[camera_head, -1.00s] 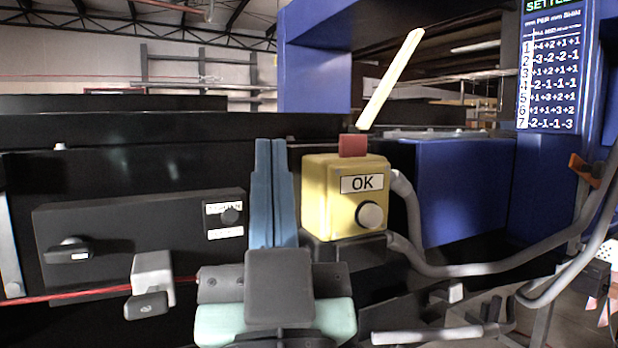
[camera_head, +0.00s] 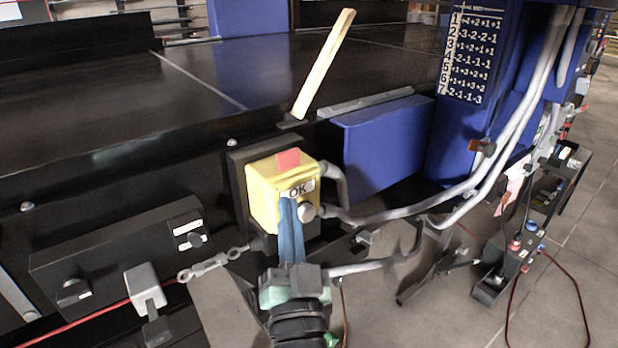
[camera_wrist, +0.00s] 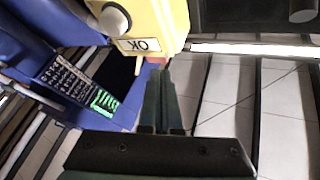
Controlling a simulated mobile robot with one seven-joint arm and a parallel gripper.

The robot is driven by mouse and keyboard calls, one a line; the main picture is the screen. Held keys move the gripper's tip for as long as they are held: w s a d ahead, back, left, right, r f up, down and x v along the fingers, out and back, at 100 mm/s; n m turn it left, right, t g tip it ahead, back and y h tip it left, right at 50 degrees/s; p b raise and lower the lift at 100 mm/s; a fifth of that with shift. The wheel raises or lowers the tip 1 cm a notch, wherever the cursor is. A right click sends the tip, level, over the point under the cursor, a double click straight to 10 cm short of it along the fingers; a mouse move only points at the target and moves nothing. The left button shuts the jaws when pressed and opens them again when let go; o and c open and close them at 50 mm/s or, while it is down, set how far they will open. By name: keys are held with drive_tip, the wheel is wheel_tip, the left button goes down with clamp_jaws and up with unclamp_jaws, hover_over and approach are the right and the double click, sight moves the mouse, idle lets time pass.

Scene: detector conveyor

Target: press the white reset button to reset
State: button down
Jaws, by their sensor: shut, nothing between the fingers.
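A yellow box (camera_head: 262,190) with an "OK" label (camera_head: 299,190) stands on the side of the black machine. A round pale grey-white button (camera_head: 306,211) sits on its front below the label; it also shows in the wrist view (camera_wrist: 114,18). I cannot read a reset label on it. My gripper (camera_head: 287,201) is shut and empty. Its blue fingers point up in front of the box, just left of the button in the head view, overlapping the label's lower edge. In the wrist view the fingertips (camera_wrist: 162,74) are near the red piece and apart from the button. Contact cannot be told.
A red block (camera_head: 288,159) tops the box. A grey hose (camera_head: 400,212) runs right from it. A blue housing (camera_head: 385,150) is to the right. A black panel (camera_head: 120,250) with a knob and small labelled control (camera_head: 190,236) is left. A wooden stick (camera_head: 325,62) rises behind.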

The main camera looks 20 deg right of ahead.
sight(307, 214)
drive_tip(key=s+d+f+m+g+h+p, duration=0.4)
drive_tip(key=s+d+p, duration=0.3)
drive_tip(key=p, duration=0.6)
drive_tip(key=shift+s+d+f+m, duration=0.15)
drive_tip(key=shift+d+f+m, duration=0.35)
drive_tip(key=shift+f+m, duration=0.3)
drive_tip(key=shift+p, duration=0.3)
drive_tip(key=w+a+p, duration=0.1)
drive_tip(key=w+a, duration=0.2)
drive_tip(key=w, duration=0.5)
drive_tip(key=shift+w+p, duration=0.2)
drive_tip(key=shift+p, duration=0.1)
idle(0.7)
drive_tip(key=shift+w+a+f, duration=0.1)
drive_tip(key=shift+w+a, duration=0.05)
drive_tip(key=shift+w, duration=0.25)
